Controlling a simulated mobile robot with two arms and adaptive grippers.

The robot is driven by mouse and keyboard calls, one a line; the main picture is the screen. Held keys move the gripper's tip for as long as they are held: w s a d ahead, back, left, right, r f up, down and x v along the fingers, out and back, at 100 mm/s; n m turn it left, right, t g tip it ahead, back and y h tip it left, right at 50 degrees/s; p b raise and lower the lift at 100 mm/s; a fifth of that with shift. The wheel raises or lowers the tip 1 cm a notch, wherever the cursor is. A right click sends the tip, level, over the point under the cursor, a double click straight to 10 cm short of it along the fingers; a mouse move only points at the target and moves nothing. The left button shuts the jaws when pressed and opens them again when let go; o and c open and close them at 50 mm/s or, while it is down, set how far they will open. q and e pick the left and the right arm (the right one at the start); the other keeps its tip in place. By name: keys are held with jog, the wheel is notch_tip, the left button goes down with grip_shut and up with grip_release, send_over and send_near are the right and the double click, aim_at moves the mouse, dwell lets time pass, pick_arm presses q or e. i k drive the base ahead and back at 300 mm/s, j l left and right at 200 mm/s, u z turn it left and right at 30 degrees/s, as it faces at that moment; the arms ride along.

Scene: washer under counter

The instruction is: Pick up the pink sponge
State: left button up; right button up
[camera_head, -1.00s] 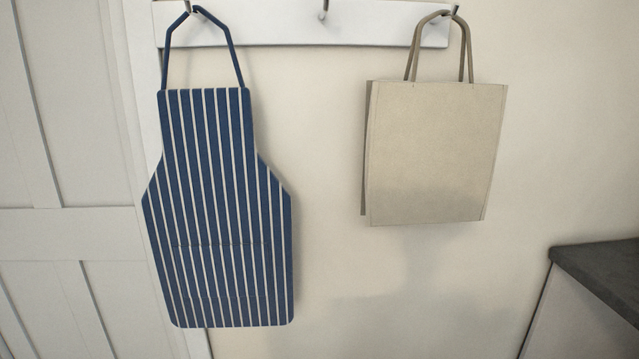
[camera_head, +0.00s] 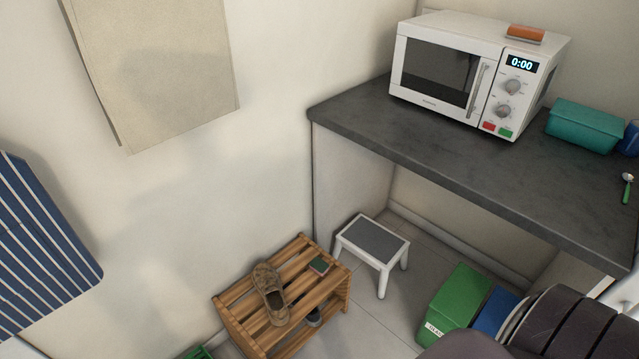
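No plainly pink sponge shows in the head view. A small block with a dark green top and a reddish edge (camera_head: 319,266) lies on the top slats of the wooden shoe rack (camera_head: 290,249); I cannot tell whether it is a sponge. An orange-brown block (camera_head: 525,34) lies on top of the white microwave (camera_head: 440,65). Neither of my grippers is in view. Dark rounded segments at the lower right look like part of my own arm and hide some of the floor there.
The microwave stands on a dark counter (camera_head: 400,130) with a teal container (camera_head: 585,126) and a green-handled utensil (camera_head: 627,188). Below are a white step stool (camera_head: 372,246), green bin (camera_head: 455,305) and blue bin (camera_head: 495,312). A brown shoe (camera_head: 270,290) sits on the rack.

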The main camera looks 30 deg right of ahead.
aim_at(317, 265)
jog(key=z, duration=1.05)
jog(key=i+l+u, duration=0.15)
